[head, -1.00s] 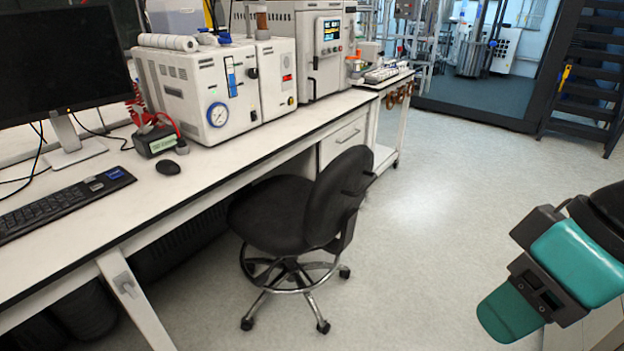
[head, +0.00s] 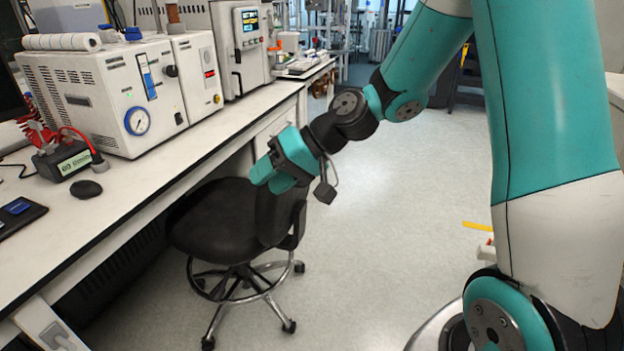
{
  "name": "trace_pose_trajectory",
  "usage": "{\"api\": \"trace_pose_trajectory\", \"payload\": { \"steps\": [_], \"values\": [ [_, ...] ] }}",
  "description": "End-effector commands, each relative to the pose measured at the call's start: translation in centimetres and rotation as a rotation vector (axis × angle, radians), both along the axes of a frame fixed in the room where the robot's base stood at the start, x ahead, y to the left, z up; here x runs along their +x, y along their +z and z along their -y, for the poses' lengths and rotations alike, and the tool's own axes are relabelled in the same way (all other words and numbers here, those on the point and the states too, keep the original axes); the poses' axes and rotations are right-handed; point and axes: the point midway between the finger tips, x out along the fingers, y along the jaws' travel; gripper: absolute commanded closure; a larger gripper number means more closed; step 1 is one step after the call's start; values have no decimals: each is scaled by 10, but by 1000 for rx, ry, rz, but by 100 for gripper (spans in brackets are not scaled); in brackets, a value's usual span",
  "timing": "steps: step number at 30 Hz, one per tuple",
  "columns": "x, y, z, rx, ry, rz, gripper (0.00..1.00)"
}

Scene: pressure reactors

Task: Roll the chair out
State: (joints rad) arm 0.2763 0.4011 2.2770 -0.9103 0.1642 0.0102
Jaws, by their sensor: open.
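The black swivel chair (head: 222,222) stands partly under the long white bench, with its seat toward the bench and its backrest (head: 285,215) toward the aisle. It has a chrome foot ring and a castor base on the floor. My gripper (head: 272,178) is at the top of the backrest, with its teal fingers pointing left and over the seat side. It hides the upper part of the backrest. The fingers look open; whether they touch or straddle the backrest I cannot tell.
The white bench (head: 150,185) runs along the left, carrying white instruments (head: 110,95), a black mouse (head: 86,189) and a keyboard edge. Pale floor (head: 390,215) is clear right of the chair. A yellow strip (head: 478,226) shows near my base.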

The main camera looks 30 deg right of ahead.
Motion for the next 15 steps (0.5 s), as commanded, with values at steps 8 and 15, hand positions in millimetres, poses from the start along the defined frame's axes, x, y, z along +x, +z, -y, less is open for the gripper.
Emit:
{"api": "trace_pose_trajectory", "payload": {
  "steps": [8,15],
  "values": [
    [84,-108,173,396,-616,73,56],
    [78,-164,270,570,-950,136,56]
  ]
}}
